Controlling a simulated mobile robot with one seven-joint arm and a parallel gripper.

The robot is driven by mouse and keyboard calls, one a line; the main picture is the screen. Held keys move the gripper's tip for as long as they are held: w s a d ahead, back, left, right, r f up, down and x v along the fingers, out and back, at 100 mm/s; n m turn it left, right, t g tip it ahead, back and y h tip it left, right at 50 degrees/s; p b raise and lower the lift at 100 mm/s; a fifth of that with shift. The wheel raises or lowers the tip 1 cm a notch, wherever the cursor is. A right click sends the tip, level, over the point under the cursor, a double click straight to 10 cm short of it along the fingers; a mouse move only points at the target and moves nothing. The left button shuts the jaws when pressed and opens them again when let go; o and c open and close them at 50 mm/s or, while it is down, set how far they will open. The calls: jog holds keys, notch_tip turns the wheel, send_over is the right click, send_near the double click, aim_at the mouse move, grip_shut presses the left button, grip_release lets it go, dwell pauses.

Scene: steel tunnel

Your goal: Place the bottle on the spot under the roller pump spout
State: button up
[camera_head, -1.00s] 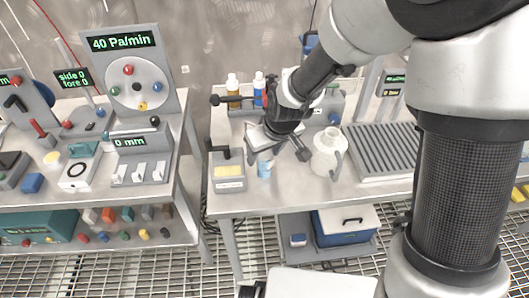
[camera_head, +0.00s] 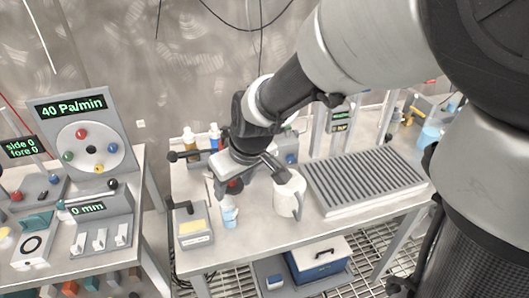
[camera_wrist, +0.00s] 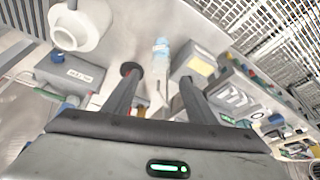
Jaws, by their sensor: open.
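A small pale bottle with a blue band (camera_head: 229,213) stands on the right-hand bench near its front edge. In the wrist view the bottle (camera_wrist: 161,50) appears beyond my fingertips, roughly in line with the gap between them. My gripper (camera_head: 249,180) is open above the bench, behind the bottle, with nothing visible between its fingers (camera_wrist: 157,82).
A white jug (camera_head: 289,196) stands close right of my gripper. A grey box with a yellow panel (camera_head: 194,228) stands left of the bottle. Amber and blue bottles (camera_head: 214,138) stand behind. A ribbed grey rack (camera_head: 365,180) fills the bench's right. A gap separates the left bench.

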jog(key=s+d+r+m+t+h, duration=0.1)
jog(key=s+d+r+m, duration=0.2)
jog(key=s+d+r, duration=0.3)
jog(key=s+d+r+m+t+h, duration=0.1)
jog(key=s+d+r+m, duration=0.3)
jog(key=d, duration=0.8)
jog(key=s+r, duration=0.2)
jog(key=s, duration=0.2)
jog(key=shift+s+d+r+h, duration=0.2)
jog(key=shift+d+h, duration=0.1)
jog(key=shift+d, duration=0.1)
